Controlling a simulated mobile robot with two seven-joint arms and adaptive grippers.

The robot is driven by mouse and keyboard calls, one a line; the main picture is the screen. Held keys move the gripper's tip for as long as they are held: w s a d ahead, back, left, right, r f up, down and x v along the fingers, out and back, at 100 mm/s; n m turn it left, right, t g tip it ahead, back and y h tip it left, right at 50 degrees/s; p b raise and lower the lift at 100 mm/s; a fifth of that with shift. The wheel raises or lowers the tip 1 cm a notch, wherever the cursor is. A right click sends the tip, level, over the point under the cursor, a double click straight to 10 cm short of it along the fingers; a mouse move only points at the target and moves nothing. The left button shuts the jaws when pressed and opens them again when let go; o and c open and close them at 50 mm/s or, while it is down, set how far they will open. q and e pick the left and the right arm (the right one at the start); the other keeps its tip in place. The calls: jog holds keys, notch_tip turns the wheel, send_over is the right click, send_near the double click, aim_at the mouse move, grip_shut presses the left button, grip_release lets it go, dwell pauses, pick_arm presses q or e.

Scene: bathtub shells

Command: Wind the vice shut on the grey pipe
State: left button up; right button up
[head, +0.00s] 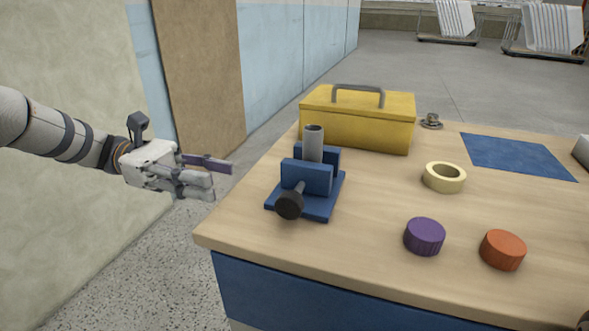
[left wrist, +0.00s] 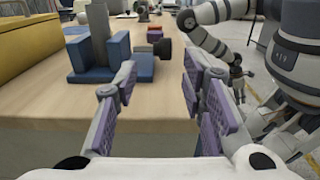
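The blue vice (head: 306,179) stands near the table's left edge, with a dark round knob (head: 289,205) on its screw facing the front. The grey pipe (head: 314,145) stands upright between the two jaws; I cannot tell whether both touch it. In the left wrist view the vice (left wrist: 115,68), pipe (left wrist: 97,20) and knob (left wrist: 163,47) show ahead, beyond the fingers. My left gripper (head: 222,181) is open and empty, left of the vice and off the table edge; its fingers show apart in the left wrist view (left wrist: 160,75). My right gripper (left wrist: 238,82) is small there; its state is unclear.
On the wooden table (head: 370,230) are a yellow toolbox (head: 357,120) behind the vice, a tape roll (head: 444,177), a purple cap (head: 424,236), an orange cap (head: 502,250) and a blue mat (head: 517,156). The table left and front of the vice is clear.

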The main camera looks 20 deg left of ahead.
pick_arm(q)
jog(key=p, duration=0.1)
send_near(283, 194)
jog(key=d, duration=0.3)
jog(key=shift+s+r, duration=0.25)
jog(key=shift+r, duration=0.1)
jog(key=d, duration=0.6)
jog(key=shift+d+f, duration=0.25)
jog(key=shift+f, duration=0.05)
jog(key=shift+w, duration=0.1)
pick_arm(e)
jog(key=shift+w+r+t, duration=0.3)
jog(key=shift+w+r, duration=0.1)
jog(key=shift+r, duration=0.45)
pick_arm(q)
jog(key=shift+c, duration=0.6)
grip_shut()
pick_arm(e)
jog(key=shift+w, duration=0.1)
